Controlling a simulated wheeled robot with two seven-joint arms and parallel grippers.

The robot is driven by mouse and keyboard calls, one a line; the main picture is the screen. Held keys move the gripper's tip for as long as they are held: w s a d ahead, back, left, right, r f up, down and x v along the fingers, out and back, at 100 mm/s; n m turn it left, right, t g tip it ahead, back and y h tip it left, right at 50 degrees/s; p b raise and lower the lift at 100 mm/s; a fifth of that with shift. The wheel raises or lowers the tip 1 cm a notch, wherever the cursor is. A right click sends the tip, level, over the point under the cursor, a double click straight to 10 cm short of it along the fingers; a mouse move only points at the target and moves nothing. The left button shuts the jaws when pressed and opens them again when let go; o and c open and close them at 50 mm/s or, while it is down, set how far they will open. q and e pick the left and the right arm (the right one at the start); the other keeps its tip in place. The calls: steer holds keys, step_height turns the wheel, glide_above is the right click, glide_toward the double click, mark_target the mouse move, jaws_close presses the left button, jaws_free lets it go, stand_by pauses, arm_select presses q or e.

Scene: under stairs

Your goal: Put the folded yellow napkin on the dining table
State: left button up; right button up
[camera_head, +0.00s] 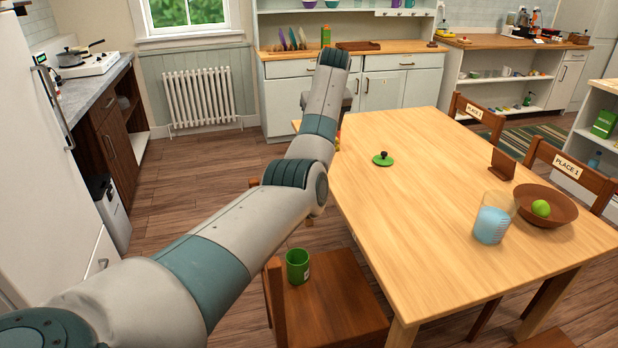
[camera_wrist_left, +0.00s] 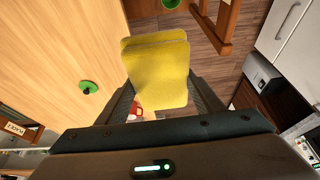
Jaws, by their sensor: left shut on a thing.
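The folded yellow napkin (camera_wrist_left: 157,65) is between the fingers of my left gripper (camera_wrist_left: 160,84) in the left wrist view. The gripper is shut on it and holds it up near the edge of the wooden dining table (camera_wrist_left: 60,50). The table (camera_head: 420,170) fills the right half of the head view. My left arm reaches forward along the table's left side there and hides most of its gripper and the napkin. My right gripper is in neither view.
On the table are a green lid (camera_head: 382,159), a glass of blue liquid (camera_head: 491,224), a brown bowl (camera_head: 557,208) with a green fruit, and a brown card holder (camera_head: 503,164). The table's middle is clear.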

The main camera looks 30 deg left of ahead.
arm_select(q)
steer(key=shift+m, duration=0.5)
steer(key=d+r, duration=0.1)
steer(key=r, duration=0.1)
steer(key=d+r, duration=0.1)
steer(key=r, duration=0.1)
steer(key=d+r, duration=0.1)
steer(key=r, duration=0.2)
steer(key=shift+w+d, duration=0.25)
steer(key=shift+d, duration=0.05)
steer(key=s+d+r+m+t+h, duration=0.1)
steer(key=s+d+r+m, duration=0.1)
steer(key=d+r, duration=0.35)
steer(key=s+d+r+m, duration=0.1)
steer(key=d+r+m, duration=0.15)
steer(key=d, duration=0.65)
steer(key=s+d+f+m+h, duration=0.1)
steer(key=s+d+f, duration=0.1)
steer(key=s+d, duration=0.15)
steer(key=s+d+f+m, duration=0.1)
steer(key=s+d+f, duration=0.15)
steer(key=d, duration=0.25)
steer(key=s+d+f+m+h, duration=0.1)
steer(key=s+f+m, duration=0.1)
steer(key=s+f, duration=1.5)
steer(key=shift+s+d+f+t, duration=0.25)
steer(key=shift+s+d+t, duration=0.1)
steer(key=shift+s, duration=0.9)
steer(key=shift+w+r+m, duration=0.1)
steer(key=shift+m, duration=0.15)
